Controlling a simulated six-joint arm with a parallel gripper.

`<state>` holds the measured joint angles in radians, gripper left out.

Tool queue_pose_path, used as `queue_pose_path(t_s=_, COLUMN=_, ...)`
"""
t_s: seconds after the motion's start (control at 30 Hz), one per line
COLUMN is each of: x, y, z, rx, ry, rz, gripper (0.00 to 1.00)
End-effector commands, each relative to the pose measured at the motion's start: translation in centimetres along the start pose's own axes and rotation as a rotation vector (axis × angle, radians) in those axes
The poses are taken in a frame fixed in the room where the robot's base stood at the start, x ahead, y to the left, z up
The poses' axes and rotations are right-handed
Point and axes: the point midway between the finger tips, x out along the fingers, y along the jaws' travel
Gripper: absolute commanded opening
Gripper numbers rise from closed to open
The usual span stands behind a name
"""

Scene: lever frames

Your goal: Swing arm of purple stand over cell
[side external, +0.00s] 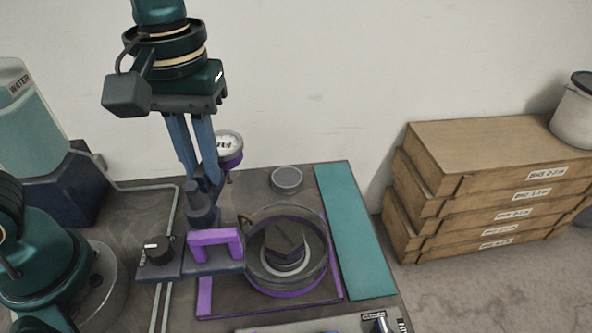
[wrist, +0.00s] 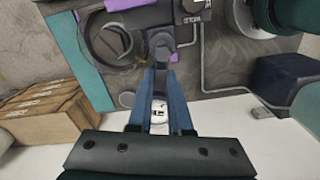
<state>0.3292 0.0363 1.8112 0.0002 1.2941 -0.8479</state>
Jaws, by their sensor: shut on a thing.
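My gripper (side external: 204,186) points down with its blue fingers shut on a dark upright grip piece (side external: 203,212), left of the cell. The fingers (wrist: 161,72) and the dark grip piece (wrist: 160,44) also show in the wrist view. The purple stand has a purple bracket (side external: 215,238) beside a dark bar. A white dial gauge (side external: 229,142) with a purple collar is behind the fingers; its link to the grip piece is hidden. The clear round cell (side external: 321,258) with purple rings stands right of my gripper, with a dark block inside. No arm is seen over the cell's middle.
A dark knob (side external: 158,249) is left of the bracket. A small round grey disc (side external: 286,179) lies behind the cell. A teal strip (side external: 356,230) runs along the table's right side. A water tank (side external: 25,110) stands at the left, and wooden boxes (side external: 480,150) are at the right.

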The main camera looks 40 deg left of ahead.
Motion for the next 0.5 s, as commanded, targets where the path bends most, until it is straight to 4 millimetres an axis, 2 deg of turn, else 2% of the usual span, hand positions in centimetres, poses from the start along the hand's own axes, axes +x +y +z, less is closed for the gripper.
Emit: queue_pose_path(t_s=0.5, x=-0.1, y=1.7, z=0.4, rx=0.483, ry=0.001, rz=0.004, gripper=0.0)
